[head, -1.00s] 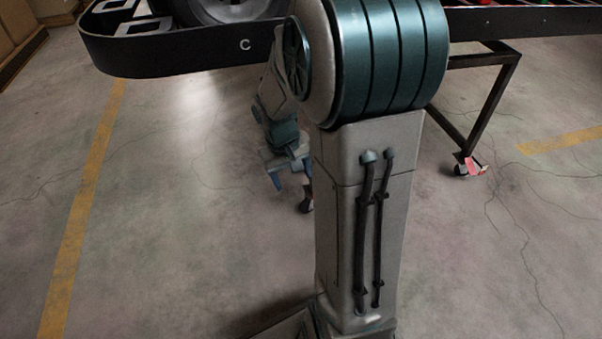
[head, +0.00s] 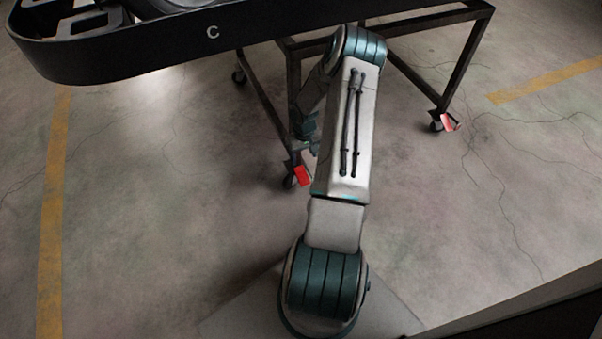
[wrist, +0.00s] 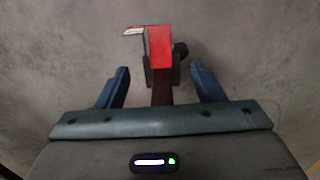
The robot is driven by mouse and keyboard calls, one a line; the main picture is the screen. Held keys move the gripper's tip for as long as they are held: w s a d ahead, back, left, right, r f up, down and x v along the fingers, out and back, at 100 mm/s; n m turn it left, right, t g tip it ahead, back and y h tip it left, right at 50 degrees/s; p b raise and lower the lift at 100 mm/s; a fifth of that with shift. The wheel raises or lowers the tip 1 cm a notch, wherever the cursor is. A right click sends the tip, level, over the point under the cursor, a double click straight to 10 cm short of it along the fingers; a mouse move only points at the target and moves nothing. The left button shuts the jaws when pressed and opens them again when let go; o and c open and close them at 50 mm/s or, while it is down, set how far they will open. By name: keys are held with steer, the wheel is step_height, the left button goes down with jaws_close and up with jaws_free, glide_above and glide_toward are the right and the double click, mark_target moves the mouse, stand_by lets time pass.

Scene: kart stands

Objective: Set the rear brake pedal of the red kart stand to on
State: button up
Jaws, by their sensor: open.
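The kart stand (head: 470,52) is a dark metal frame on casters. A red brake pedal (head: 303,175) sits at the near caster (head: 289,182), low by the floor; it also shows in the wrist view (wrist: 159,46), above a dark bracket. A second red pedal (head: 447,122) is at the right caster. I cannot tell from the pictures which is the rear one, or its setting. My gripper (wrist: 161,78) is open. Its blue fingers stand left and right of the near pedal's line, with the red plate ahead of the tips, apparently untouched. In the head view my arm mostly hides the gripper.
The black bumper (head: 160,48) marked C overhangs at upper left. A dark leg (head: 268,110) slants down to the near caster. The grey floor at left is clear, with a yellow line (head: 52,210).

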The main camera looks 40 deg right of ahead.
mark_target(304, 180)
step_height(304, 180, down, 14)
steer(key=b, duration=0.5)
steer(key=shift+d+f+b, duration=0.15)
steer(key=shift+f+b, duration=0.05)
steer(key=shift+b, duration=0.15)
